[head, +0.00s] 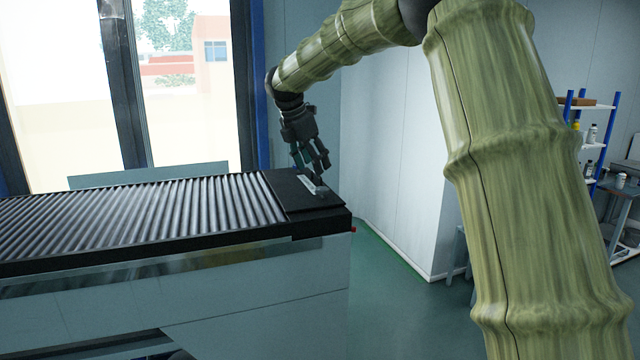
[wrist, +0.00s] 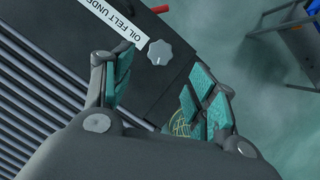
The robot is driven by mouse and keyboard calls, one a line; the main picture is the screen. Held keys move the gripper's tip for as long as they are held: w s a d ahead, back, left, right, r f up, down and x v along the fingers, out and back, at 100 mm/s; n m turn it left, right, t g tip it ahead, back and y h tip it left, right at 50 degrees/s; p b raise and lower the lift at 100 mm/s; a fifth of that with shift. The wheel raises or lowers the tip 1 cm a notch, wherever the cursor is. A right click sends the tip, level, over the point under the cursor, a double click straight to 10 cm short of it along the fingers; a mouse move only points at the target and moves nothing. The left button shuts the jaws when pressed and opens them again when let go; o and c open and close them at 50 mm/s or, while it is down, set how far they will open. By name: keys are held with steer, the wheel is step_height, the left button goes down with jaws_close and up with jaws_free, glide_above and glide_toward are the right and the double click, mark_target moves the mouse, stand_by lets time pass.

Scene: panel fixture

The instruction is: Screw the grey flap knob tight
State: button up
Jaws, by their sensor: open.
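In the head view my gripper (head: 312,168) points down over the dark end panel (head: 325,202) of the conveyor; the knob is too small there to make out clearly.
A roller conveyor (head: 150,215) runs left from the panel. A red part (wrist: 160,9) sticks out near the label. A pale ringed grid (wrist: 180,123) shows near the right pads. Green floor lies right of the conveyor, with shelves (head: 590,105) farther right.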

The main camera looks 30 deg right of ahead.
mark_target(322, 188)
steer(key=p+x, duration=0.3)
steer(key=x, duration=0.5)
steer(key=c, duration=1)
